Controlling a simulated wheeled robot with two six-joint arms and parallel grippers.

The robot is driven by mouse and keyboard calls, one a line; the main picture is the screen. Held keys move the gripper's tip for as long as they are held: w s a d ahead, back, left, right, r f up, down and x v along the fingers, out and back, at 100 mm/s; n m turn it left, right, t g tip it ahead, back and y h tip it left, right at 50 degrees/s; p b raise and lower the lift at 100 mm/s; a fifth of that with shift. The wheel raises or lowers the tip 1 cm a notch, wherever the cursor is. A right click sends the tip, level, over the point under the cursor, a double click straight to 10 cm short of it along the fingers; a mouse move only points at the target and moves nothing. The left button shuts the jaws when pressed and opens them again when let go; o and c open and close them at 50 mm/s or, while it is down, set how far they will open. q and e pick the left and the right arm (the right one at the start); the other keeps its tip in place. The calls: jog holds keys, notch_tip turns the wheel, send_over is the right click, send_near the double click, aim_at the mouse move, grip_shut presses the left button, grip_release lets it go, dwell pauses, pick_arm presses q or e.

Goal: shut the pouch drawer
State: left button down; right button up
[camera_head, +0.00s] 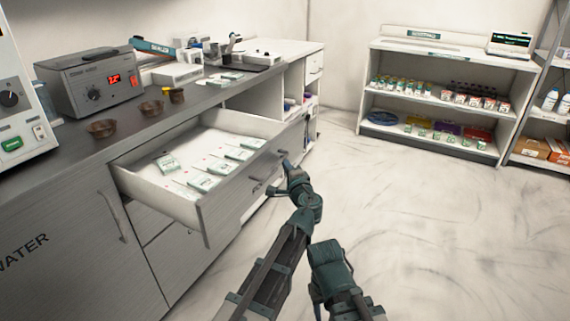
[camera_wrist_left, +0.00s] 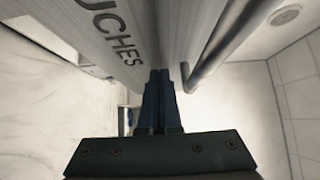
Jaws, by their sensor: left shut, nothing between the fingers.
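The pouch drawer (camera_head: 214,214) stands pulled out from the counter, with several white-and-green packets lying inside. Its grey front shows close up in the left wrist view (camera_wrist_left: 172,30), with the letters "UCHES" and a bar handle (camera_wrist_left: 222,45). My left gripper (camera_head: 285,167) is at the outer side of the drawer front, near its far end. In the wrist view its fingers (camera_wrist_left: 160,78) are together and empty, pointing at the front beside the handle. Whether the tips touch the front I cannot tell. My right gripper cannot be made out.
The counter (camera_head: 190,97) above holds a grey device with a red display (camera_head: 92,82) and small brown bowls (camera_head: 102,128). Below the drawer are more closed fronts. A white shelf unit (camera_head: 452,62) stands at the back right. The floor (camera_head: 440,230) on the right is clear.

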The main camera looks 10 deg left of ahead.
pick_arm(q)
send_over(201, 150)
jog(key=d, duration=0.1)
jog(key=shift+s+d, duration=0.15)
jog(key=shift+s, duration=0.05)
jog(key=shift+w+a, duration=0.15)
jog(key=shift+a, duration=0.4)
jog(key=shift+a, duration=0.1)
pick_arm(e)
jog(key=shift+d, duration=0.1)
pick_arm(q)
jog(key=d, duration=0.1)
jog(key=s+d, duration=0.1)
jog(key=d, duration=0.1)
jog(key=s+d, duration=0.1)
jog(key=shift+d, duration=0.2)
jog(key=v, duration=0.9)
jog(key=shift+s+d, duration=0.2)
jog(key=shift+s, duration=0.15)
pick_arm(e)
jog(key=shift+d, duration=0.25)
